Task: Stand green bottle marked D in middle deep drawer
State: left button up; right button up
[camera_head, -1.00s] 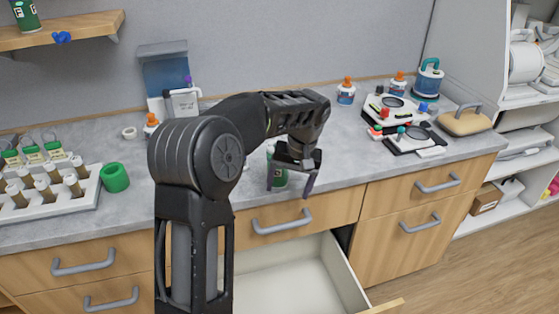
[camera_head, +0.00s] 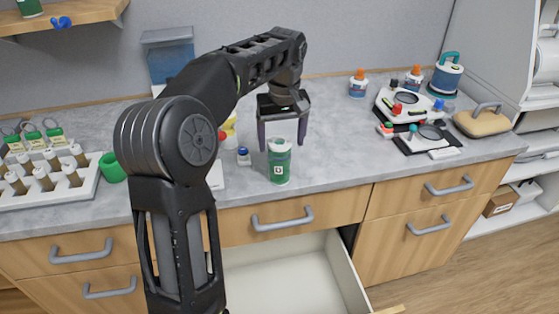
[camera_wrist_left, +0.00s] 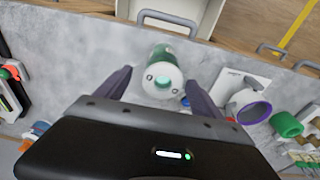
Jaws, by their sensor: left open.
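A green bottle (camera_head: 279,165) with a pale top and a small square label stands upright on the grey counter near its front edge. The label's letter is too small to read surely. My left gripper (camera_head: 282,148) is open, its fingers pointing down just above and behind the bottle. In the left wrist view the bottle (camera_wrist_left: 162,72) shows between and beyond the spread fingers (camera_wrist_left: 160,84), not gripped. The deep drawer (camera_head: 290,280) below the counter is pulled open, and its visible pale inside is empty. My right gripper is not in view.
A white rack (camera_head: 60,197) of vials and a green cup (camera_head: 112,167) stand at left. A small blue-capped item (camera_head: 243,157) stands left of the bottle. A magnifier device (camera_head: 410,105) and a tan block (camera_head: 481,121) stand at right. My arm hides part of the counter.

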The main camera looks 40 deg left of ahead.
aim_at(279, 159)
pick_arm(q)
jog(key=shift+w+a+f, duration=0.1)
jog(key=shift+f, duration=1)
jog(key=shift+a+f+p, duration=0.15)
jog(key=shift+f+p, duration=0.1)
jog(key=shift+f, duration=1.1)
jog(key=shift+a+f+p, duration=0.15)
jog(key=shift+f+p, duration=0.1)
jog(key=shift+f, duration=1.05)
jog(key=shift+r, duration=0.1)
grip_shut()
